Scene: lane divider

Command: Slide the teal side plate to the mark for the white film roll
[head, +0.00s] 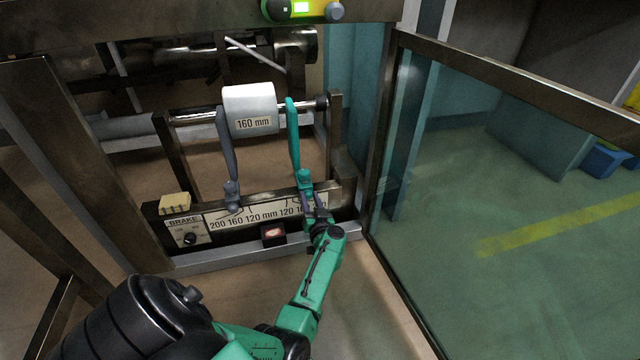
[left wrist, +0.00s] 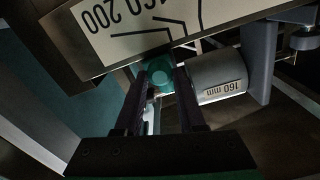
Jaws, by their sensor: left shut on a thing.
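The teal side plate (head: 293,145) stands upright at the right end of the white film roll (head: 250,108), which is labelled 160 mm. My left gripper (head: 314,205) is shut on the teal plate's foot at the rail. In the left wrist view the teal foot (left wrist: 160,75) sits between the two fingers. The scale strip (head: 262,214) reads 200 160 120 mm 120 160, with its right end partly hidden by my gripper. Which mark the teal plate stands at cannot be told. The roll also shows in the left wrist view (left wrist: 218,78).
A grey side plate (head: 228,160) stands at the roll's left end. A glass-panelled guard (head: 480,180) stands at the right.

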